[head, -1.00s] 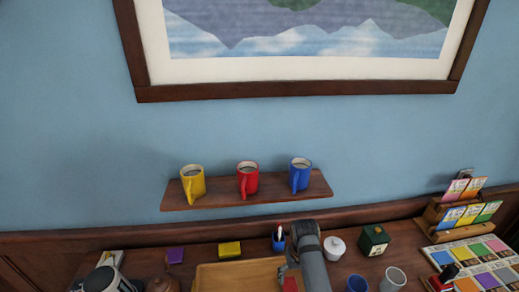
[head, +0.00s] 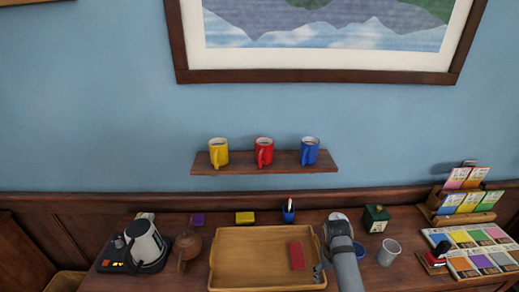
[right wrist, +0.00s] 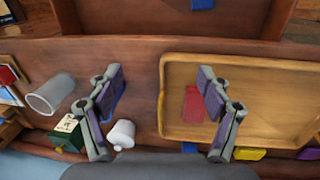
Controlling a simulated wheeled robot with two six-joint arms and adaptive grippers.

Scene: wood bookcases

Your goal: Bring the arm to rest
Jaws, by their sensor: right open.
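My right arm comes in from the bottom of the head view, and its gripper (head: 318,272) is by the right edge of the wooden tray (head: 225,284), partly hidden by my own arm. In the right wrist view my right gripper (right wrist: 160,92) has its two fingers wide apart with nothing between them, above the table and the tray's rim (right wrist: 162,100). A flat red thing (head: 297,256) lies in the tray; it also shows in the right wrist view (right wrist: 191,106), apart from the fingers' grip. My left gripper is not in view.
A kettle (head: 144,241) and brown teapot (head: 187,247) stand left of the tray. A grey cup (head: 389,252), green box (head: 376,218), white lidded pot (right wrist: 121,133) and card racks (head: 462,200) are on the right. A wall shelf (head: 286,169) holds yellow, red and blue mugs.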

